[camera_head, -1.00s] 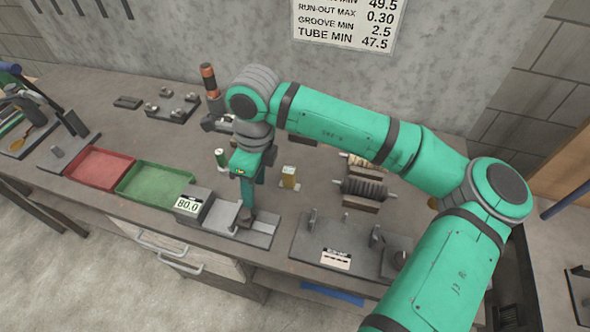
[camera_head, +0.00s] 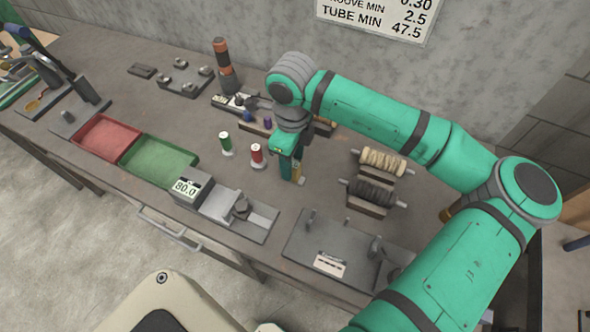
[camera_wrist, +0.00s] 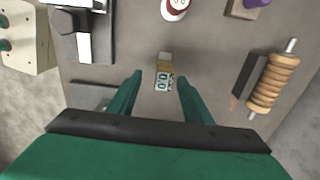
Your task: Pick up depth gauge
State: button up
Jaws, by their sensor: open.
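The depth gauge looks to be the small brass-coloured block with a digit display (camera_wrist: 164,80) in the wrist view. It stands on the bench, and its display faces my camera. In the head view a brass-coloured part of it (camera_head: 298,171) shows beside my fingers, which hide the rest. My gripper (camera_head: 288,172) points down at it. In the wrist view my two fingers (camera_wrist: 160,84) are spread, one on each side of the gauge with gaps between. Whether the fingertips are down at its height I cannot tell.
A red-topped spool (camera_head: 257,154) and a green-topped spool (camera_head: 226,143) stand left of my gripper. Two rollers on stands (camera_head: 372,191) are at the right. A slide device reading 80.0 (camera_head: 187,188) and a fixture plate (camera_head: 325,250) lie in front. Red (camera_head: 106,138) and green (camera_head: 160,160) trays are left.

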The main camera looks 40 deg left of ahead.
aim_at(294, 170)
jog(key=shift+w+a+f, duration=0.1)
jog(key=shift+w+f, duration=0.05)
jog(key=shift+f, duration=1.2)
jog(key=shift+w+f, duration=0.15)
jog(key=shift+f, duration=1.2)
grip_shut()
